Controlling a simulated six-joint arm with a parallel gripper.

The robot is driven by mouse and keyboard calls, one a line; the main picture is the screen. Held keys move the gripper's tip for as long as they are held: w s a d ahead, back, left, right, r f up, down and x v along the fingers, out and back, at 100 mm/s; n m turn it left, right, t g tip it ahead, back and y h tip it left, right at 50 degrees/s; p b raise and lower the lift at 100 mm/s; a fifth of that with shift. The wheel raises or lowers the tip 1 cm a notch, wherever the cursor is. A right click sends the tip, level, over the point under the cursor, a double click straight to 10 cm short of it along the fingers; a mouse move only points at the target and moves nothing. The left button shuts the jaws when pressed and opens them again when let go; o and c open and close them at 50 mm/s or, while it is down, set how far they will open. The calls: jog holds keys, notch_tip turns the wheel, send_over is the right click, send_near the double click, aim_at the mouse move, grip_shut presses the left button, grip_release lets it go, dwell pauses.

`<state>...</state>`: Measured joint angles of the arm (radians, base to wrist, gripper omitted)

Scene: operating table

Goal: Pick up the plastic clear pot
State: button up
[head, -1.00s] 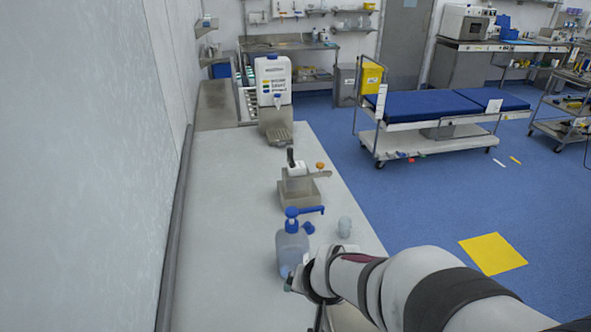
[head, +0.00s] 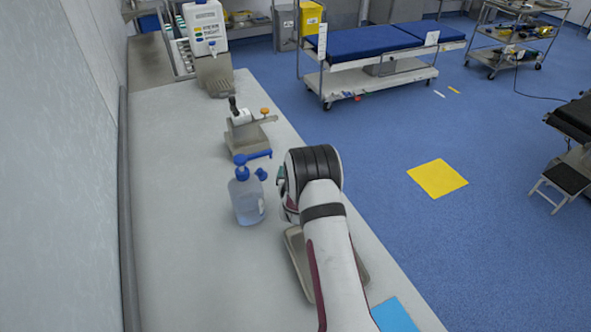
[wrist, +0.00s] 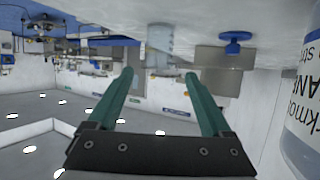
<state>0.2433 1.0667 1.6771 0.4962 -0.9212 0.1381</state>
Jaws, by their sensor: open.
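The clear plastic pot (wrist: 159,45) shows in the wrist view as a small see-through cylinder on the worktop. The wrist picture is upside down, with the worktop at the top. My gripper (wrist: 159,77) is open, with two green fingers apart and nothing between them. The pot lies ahead, roughly in line with the gap, and looks apart from the fingertips. In the head view my arm hides the pot and most of my gripper.
A blue-pump bottle (head: 247,197) stands left of my arm; its labelled side (wrist: 305,110) is close at the wrist view's right. A small blue item (head: 261,174) sits beside it. A metal-based device (head: 247,137) stands behind. A tray (head: 297,250) lies under my arm. The left worktop is clear.

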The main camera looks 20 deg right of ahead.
jog(key=x, duration=0.4)
jog(key=shift+w+d+f, duration=0.1)
jog(key=shift+d, duration=0.05)
grip_shut()
